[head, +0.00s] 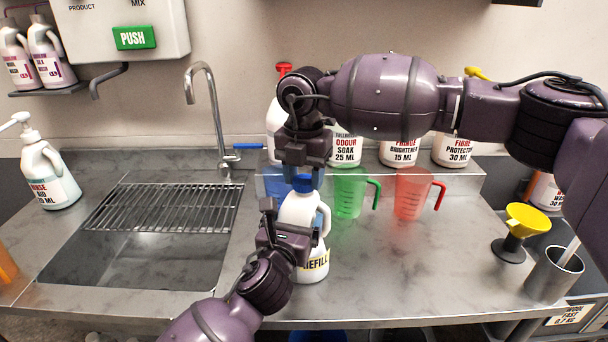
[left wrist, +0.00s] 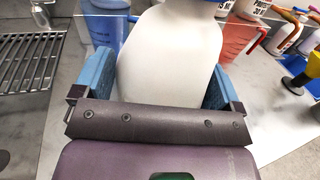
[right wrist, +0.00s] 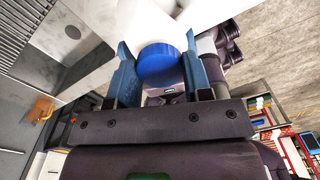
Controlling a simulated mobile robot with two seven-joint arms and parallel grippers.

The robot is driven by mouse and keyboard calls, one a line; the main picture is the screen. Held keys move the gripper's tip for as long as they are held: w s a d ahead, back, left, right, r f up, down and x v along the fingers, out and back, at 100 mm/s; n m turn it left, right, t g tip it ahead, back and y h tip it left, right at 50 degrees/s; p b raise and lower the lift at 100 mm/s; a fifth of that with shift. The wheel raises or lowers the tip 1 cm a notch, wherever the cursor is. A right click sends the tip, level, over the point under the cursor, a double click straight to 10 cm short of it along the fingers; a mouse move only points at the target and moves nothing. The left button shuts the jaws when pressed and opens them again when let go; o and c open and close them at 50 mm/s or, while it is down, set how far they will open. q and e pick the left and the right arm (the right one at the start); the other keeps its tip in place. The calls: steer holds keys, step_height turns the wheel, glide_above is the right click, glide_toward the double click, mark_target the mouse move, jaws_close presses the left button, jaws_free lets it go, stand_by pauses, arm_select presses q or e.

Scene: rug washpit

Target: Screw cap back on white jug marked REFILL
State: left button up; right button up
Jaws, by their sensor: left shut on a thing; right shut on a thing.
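The white jug (head: 316,262) marked REFILL stands upright on the steel counter, right of the sink. My left gripper (head: 284,232) is shut around its body; the left wrist view shows the white jug body (left wrist: 170,60) between the blue fingers. The blue cap (head: 303,183) is at the top of the jug's neck. My right gripper (head: 303,176) is above the jug, pointing down, shut on the cap. In the right wrist view the blue cap (right wrist: 160,64) sits between both fingertips. The thread under the cap is hidden, so I cannot tell how far it is seated.
A sink with a wire rack (head: 165,208) is at left. Blue, green (head: 348,192) and red (head: 412,193) measuring jugs stand behind the white jug. A yellow funnel (head: 527,219) and a steel cup (head: 553,275) are at right. The counter between is clear.

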steer(key=m, duration=0.4)
steer(key=shift+s+a, duration=0.1)
steer(key=m, duration=0.8)
steer(key=shift+m, duration=0.3)
steer(key=m, duration=0.4)
steer(key=o, duration=0.9)
steer(key=shift+m, duration=0.3)
steer(key=shift+r, duration=2.2)
